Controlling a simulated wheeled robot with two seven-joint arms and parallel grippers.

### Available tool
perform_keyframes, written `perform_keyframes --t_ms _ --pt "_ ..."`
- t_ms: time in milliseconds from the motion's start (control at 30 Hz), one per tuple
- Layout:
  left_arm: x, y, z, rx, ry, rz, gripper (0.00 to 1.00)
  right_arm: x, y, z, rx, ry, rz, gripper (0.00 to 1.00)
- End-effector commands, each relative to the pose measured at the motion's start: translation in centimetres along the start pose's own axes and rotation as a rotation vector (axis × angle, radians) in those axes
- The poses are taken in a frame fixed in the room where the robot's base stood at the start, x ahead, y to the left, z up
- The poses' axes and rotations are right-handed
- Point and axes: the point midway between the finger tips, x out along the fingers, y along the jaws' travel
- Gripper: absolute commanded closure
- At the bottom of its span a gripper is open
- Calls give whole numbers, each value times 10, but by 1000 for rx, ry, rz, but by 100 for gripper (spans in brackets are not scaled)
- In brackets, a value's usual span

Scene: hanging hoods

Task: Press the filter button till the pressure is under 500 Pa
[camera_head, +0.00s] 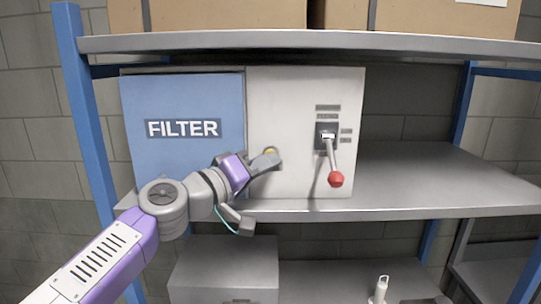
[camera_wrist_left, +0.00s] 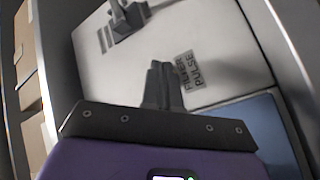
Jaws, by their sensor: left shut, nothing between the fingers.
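The filter unit stands on the middle shelf, with a blue panel (camera_head: 180,95) marked FILTER at left and a pale grey panel (camera_head: 285,100) at right. In the left wrist view the shut fingers (camera_wrist_left: 163,85) point at the panel beside a FILTER PULSE label (camera_wrist_left: 196,70) and hide the button. No pressure reading is legible. My right gripper is not in view.
A lever with a red knob (camera_head: 336,179) sticks out from the pale panel, right of my left gripper. Cardboard boxes (camera_head: 230,15) stand on the top shelf. The middle shelf (camera_head: 430,180) is empty to the right. A grey box (camera_head: 225,268) is below.

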Motion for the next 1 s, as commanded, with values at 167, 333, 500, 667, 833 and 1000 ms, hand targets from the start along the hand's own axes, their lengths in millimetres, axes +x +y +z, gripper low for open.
perform_keyframes --t_ms 167,333,500,667,833,1000 --pt "3 -2 -2 0 1 0 100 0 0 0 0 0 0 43" --pt "3 -2 -2 0 1 0 100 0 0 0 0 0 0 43" --pt "3 -2 -3 0 1 0 100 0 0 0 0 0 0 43" --pt "5 -3 -3 -1 0 0 100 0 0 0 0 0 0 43" --pt "6 -4 -4 -1 0 0 100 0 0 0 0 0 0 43" --pt "7 -5 -6 0 1 1 100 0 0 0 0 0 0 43"
